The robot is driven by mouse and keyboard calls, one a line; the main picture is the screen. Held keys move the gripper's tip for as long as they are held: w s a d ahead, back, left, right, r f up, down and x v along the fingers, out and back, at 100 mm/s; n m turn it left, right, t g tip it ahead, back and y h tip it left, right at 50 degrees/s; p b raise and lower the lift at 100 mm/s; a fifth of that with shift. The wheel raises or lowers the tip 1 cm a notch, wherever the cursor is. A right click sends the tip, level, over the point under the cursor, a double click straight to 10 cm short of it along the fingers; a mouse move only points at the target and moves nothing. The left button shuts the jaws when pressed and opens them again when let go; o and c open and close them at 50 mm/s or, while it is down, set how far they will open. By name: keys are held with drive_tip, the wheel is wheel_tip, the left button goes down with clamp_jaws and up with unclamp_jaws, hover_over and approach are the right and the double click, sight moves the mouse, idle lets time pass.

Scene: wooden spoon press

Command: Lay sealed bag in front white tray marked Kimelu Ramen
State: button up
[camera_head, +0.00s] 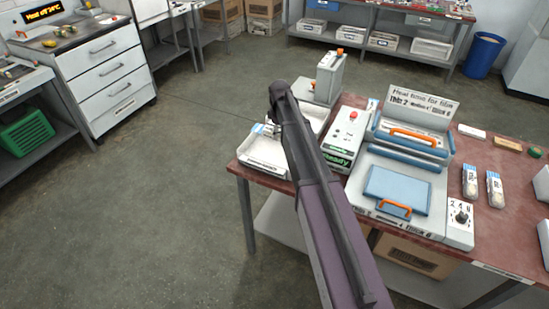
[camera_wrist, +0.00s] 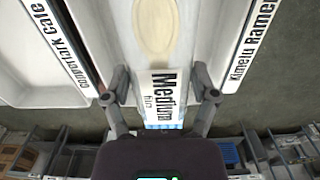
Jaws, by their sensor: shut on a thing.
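My gripper (camera_wrist: 160,92) is shut on the label end of a sealed bag (camera_wrist: 155,30), which is clear and holds a pale wooden spoon; its printed label reads "Medium". The front white tray (camera_wrist: 250,40), marked "Kimelu Ramen", lies beneath the bag in the wrist view, its lettered wall to the right. The bag's gap above the tray floor cannot be judged. In the head view the front tray (camera_head: 262,158) sits at the table's left end, with my gripper (camera_head: 268,128) at its back edge. My arm hides part of the tray and bag.
A second white tray (camera_wrist: 50,45), marked "Comportark Cafe", stands beside the front one. A white box reading "Ready" (camera_head: 345,140) and a press with a blue plate (camera_head: 397,190) stand to the right. Two packed bags (camera_head: 470,182) lie farther right. Open floor lies left of the table.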

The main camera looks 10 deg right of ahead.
idle(0.3)
drive_tip(key=b, duration=0.6)
hover_over(279, 156)
wheel_tip(279, 156, down, 6)
drive_tip(key=shift+a+f, duration=0.1)
drive_tip(key=shift+f, duration=0.05)
drive_tip(key=shift+f+b, duration=1.85)
drive_tip(key=shift+b, duration=0.15)
drive_tip(key=shift+f, duration=0.15)
drive_tip(key=o, duration=0.9)
wheel_tip(279, 156, up, 12)
drive_tip(key=p, duration=1.2)
